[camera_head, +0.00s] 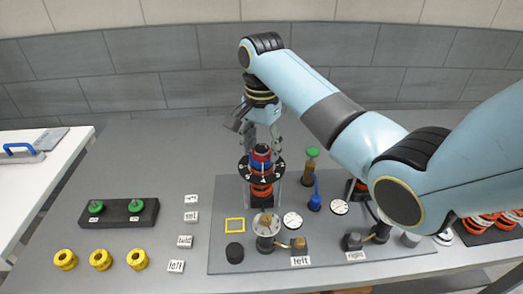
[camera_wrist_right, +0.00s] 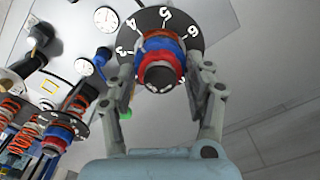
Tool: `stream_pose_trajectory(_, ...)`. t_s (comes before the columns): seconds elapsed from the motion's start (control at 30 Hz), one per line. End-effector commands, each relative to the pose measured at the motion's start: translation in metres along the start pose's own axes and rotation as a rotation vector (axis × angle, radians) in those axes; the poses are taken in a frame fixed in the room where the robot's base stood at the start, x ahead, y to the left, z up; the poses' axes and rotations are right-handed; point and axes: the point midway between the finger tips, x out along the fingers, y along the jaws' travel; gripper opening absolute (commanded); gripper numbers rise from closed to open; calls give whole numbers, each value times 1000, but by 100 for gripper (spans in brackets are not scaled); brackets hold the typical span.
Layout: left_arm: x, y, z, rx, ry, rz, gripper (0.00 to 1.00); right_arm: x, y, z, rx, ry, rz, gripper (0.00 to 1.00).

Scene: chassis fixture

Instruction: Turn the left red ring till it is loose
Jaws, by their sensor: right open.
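The left red ring (camera_wrist_right: 159,64) sits below a dark cap on a stacked post, with a blue band and a black numbered disc (camera_wrist_right: 199,24) around it. In the head view the same post, with its red and blue bands (camera_head: 261,155), stands on an orange spring (camera_head: 262,189). My right gripper (camera_wrist_right: 166,82) is open, with one finger on either side of the ring; I cannot tell whether the fingers touch it. In the head view my right gripper (camera_head: 261,137) comes down over the post from above. My left gripper is not in view.
A grey plate (camera_head: 225,262) carries gauges, a green-capped bottle (camera_head: 311,163) and fittings near the post. A second spring post (camera_head: 357,189) stands to the right, partly behind my arm. Yellow rings (camera_head: 101,259) and a black holder (camera_head: 121,214) lie left.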

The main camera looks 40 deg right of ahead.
Motion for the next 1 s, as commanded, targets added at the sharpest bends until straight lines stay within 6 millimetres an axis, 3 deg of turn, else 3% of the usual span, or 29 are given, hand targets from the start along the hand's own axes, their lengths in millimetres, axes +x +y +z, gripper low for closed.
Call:
stream_pose_trajectory(0.3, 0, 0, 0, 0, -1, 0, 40, 0, 0, 0, 369, 0, 0, 53)
stream_pose_trajectory(0.53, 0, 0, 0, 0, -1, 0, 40, 0, 0, 0, 504, 0, 0, 53)
stream_pose_trajectory(0.73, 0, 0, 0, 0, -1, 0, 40, 0, 0, 0, 777, 0, 0, 53)
stream_pose_trajectory(1.0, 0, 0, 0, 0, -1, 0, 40, 0, 0, 0, 842, 0, 0, 53)
